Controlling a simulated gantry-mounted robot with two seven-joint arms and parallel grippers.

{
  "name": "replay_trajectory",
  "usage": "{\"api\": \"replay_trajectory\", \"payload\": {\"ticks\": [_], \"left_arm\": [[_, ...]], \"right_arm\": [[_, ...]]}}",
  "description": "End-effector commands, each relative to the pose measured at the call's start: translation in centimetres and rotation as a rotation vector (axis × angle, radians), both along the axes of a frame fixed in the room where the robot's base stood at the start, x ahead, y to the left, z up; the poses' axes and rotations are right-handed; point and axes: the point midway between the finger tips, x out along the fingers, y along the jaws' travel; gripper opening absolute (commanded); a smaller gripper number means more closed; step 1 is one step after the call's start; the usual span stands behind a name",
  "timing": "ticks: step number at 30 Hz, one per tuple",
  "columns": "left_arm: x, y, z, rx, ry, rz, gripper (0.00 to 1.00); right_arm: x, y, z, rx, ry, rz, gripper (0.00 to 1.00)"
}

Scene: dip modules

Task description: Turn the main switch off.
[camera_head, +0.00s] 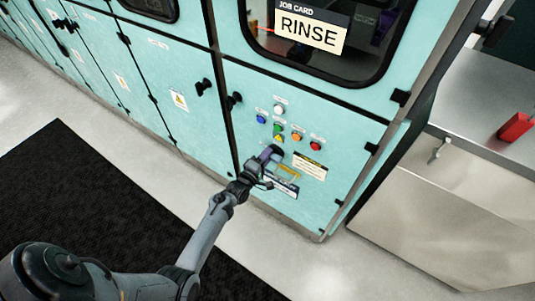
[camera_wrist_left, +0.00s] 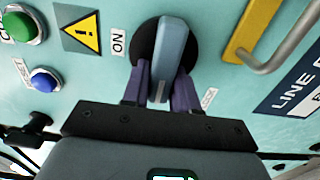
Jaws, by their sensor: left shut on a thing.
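The main switch has a blue-grey lever handle (camera_wrist_left: 172,42) on a round black base (camera_wrist_left: 145,42), in the left wrist view. My left gripper (camera_wrist_left: 161,84) is shut on the handle, with one purple finger on each side. In the head view my left gripper (camera_head: 270,154) is at the teal panel, below the buttons, and hides most of the switch. An ON label (camera_wrist_left: 118,42) is left of the base in the wrist view. Another small label (camera_wrist_left: 209,98) right of the fingers is too blurred to read. My right gripper is not in view.
Coloured buttons, including a red one (camera_head: 315,146), sit just above the switch. A yellow bracket with a bar handle (camera_wrist_left: 245,38) is close to the right in the wrist view. A warning sign (camera_wrist_left: 82,36) is to the left. A dark mat (camera_head: 65,190) lies on the floor.

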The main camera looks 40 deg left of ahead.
Motion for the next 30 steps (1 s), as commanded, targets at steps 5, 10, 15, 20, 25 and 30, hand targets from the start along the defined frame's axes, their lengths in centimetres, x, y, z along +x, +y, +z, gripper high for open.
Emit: {"api": "replay_trajectory", "payload": {"ticks": [5, 10, 15, 20, 25, 30], "left_arm": [[0.0, 0.0, -0.2, -0.008, 0.002, 0.000, 0.00], [0.0, 0.0, -0.2, -0.008, 0.003, 0.001, 0.00], [0.0, 0.0, -0.2, -0.007, 0.002, 0.000, 0.48], [0.0, 0.0, -0.1, -0.006, 0.001, 0.000, 0.49], [-0.2, 0.0, -0.1, -0.006, 0.001, 0.000, 0.49], [-1.5, -0.2, 0.0, -0.006, 0.001, 0.001, 0.49]], "right_arm": [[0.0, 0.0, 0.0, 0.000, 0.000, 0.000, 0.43], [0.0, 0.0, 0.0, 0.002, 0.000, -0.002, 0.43], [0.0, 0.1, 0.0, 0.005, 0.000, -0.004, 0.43], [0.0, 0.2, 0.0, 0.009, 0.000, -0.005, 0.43], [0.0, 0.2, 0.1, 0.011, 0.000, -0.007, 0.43], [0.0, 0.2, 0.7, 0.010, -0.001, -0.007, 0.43]]}}
